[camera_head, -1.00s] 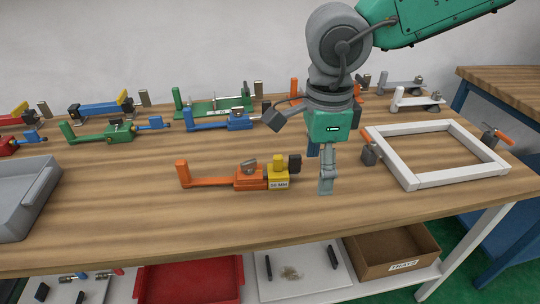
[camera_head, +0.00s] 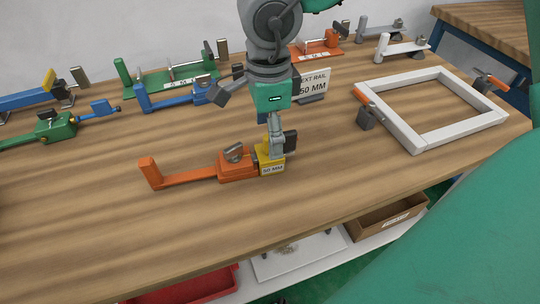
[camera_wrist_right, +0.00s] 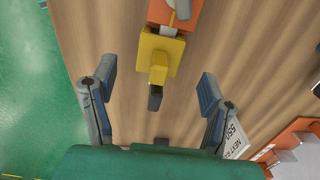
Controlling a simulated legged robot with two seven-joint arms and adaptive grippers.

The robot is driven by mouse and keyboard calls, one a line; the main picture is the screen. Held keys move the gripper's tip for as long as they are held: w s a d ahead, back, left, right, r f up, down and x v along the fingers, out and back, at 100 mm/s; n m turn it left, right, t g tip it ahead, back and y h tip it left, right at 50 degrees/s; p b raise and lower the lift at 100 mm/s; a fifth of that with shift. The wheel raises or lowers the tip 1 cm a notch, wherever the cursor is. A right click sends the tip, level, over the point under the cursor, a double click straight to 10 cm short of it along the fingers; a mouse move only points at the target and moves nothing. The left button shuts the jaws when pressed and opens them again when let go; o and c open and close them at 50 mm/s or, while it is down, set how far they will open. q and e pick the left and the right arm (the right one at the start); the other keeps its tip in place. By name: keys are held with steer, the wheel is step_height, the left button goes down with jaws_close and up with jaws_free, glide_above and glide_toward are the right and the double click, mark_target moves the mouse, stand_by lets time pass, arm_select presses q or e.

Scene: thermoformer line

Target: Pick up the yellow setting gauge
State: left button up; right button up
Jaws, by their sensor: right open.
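The yellow setting gauge (camera_head: 271,166), labelled 50 MM, sits on the table at the right end of an orange clamp fixture (camera_head: 205,172). In the right wrist view the gauge (camera_wrist_right: 159,54) has a raised yellow block with a dark end pointing toward my gripper. My right gripper (camera_head: 275,128) points down at the gauge in the head view and partly hides it. In the wrist view its two fingers are wide apart and empty, with the gauge's dark end between them (camera_wrist_right: 157,75). I cannot tell whether a finger touches the gauge. My left gripper is not in view.
A white frame (camera_head: 391,128) with orange-handled clamps lies to the right. Blue (camera_head: 170,96) and green (camera_head: 54,128) fixtures line the back and left. The wooden tabletop in front of the gauge is clear.

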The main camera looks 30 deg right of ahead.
mark_target(267, 166)
steer(key=shift+a+f, duration=0.35)
steer(key=shift+a, duration=0.05)
steer(key=shift+f+b, duration=0.3)
steer(key=shift+f, duration=0.05)
steer(key=f+b, duration=0.1)
steer(key=f, duration=0.1)
steer(key=d+f+b, duration=0.1)
steer(key=f, duration=0.1)
steer(key=shift+d+f, duration=0.1)
steer(key=shift+f, duration=0.15)
steer(key=shift+d, duration=0.1)
steer(key=shift+r, duration=0.15)
steer(key=c, duration=0.4)
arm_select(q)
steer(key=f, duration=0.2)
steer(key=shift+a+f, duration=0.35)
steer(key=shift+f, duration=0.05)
arm_select(e)
steer(key=shift+a, duration=0.4)
steer(key=c, duration=0.9)
